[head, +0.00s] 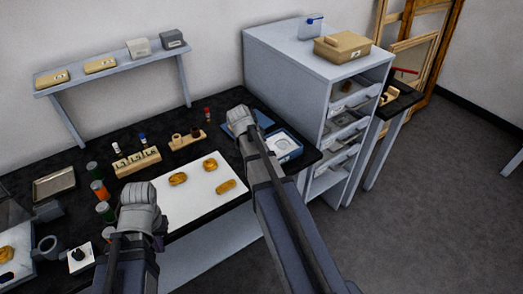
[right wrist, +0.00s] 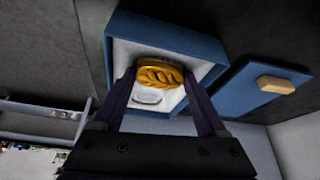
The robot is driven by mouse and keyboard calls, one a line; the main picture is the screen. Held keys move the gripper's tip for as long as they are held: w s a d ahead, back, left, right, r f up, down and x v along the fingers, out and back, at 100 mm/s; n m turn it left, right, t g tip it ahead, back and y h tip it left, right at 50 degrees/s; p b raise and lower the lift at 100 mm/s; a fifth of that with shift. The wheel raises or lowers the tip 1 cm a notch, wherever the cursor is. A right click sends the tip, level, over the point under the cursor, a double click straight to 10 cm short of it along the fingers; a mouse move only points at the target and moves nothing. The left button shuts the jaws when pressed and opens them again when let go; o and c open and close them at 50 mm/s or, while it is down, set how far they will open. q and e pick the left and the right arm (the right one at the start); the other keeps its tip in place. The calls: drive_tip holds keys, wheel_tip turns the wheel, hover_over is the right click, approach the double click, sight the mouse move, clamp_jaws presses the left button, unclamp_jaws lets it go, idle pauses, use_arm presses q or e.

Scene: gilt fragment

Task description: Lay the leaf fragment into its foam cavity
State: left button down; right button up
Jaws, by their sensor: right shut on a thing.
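The gold leaf fragment (right wrist: 160,73), with a raised leaf pattern, is between the fingers of my right gripper (right wrist: 160,80) in the right wrist view. My right gripper is shut on it, over the blue box (right wrist: 208,75) lined with white foam. A pale oval cavity (right wrist: 147,98) shows in the foam beside the fragment; I cannot tell the height between them. In the head view the box (head: 296,137) is right of my right gripper (head: 240,118), which hides the fragment. My left gripper (head: 139,200) is at the white mat's left edge; its jaws are unclear.
Several gold pieces (head: 225,186) lie on the white mat (head: 195,205). A blue lid (right wrist: 245,88) with a tan handle lies beside the box. A wooden rack (head: 137,162), bottles (head: 99,189) and a metal tray (head: 54,184) stand left. A grey drawer cabinet (head: 290,70) rises behind the box.

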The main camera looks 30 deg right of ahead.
drive_tip(key=o, duration=1.2)
drive_tip(key=shift+s+a+f, duration=0.2)
drive_tip(key=shift+s+f, duration=0.15)
drive_tip(key=shift+f, duration=0.05)
drive_tip(key=shift+o, duration=0.2)
drive_tip(key=shift+w+d+r+p, duration=0.15)
drive_tip(key=shift+r+p, duration=0.55)
drive_tip(key=shift+p, duration=0.25)
use_arm(q)
wheel_tip(320, 180, up, 12)
drive_tip(key=p, duration=1)
drive_tip(key=shift+w+d+f, duration=0.15)
drive_tip(key=shift+w+f, duration=0.05)
use_arm(e)
drive_tip(key=w+v, duration=0.1)
drive_tip(key=v, duration=1)
drive_tip(key=shift+s+r, duration=0.25)
drive_tip(key=shift+s, duration=0.05)
drive_tip(key=s+a+n+y, duration=0.1)
drive_tip(key=s+a+n, duration=0.4)
drive_tip(key=a, duration=0.3)
drive_tip(key=s+a+f+n+g+y, duration=0.1)
drive_tip(key=s+a+n, duration=0.4)
drive_tip(key=a+n, duration=0.2)
drive_tip(key=s+a+n+y, duration=0.1)
drive_tip(key=s+a+n, duration=0.4)
drive_tip(key=a, duration=0.5)
drive_tip(key=shift+a+f+n+g+y, duration=0.3)
drive_tip(key=shift+a+f+n, duration=0.1)
drive_tip(key=shift+n, duration=0.4)
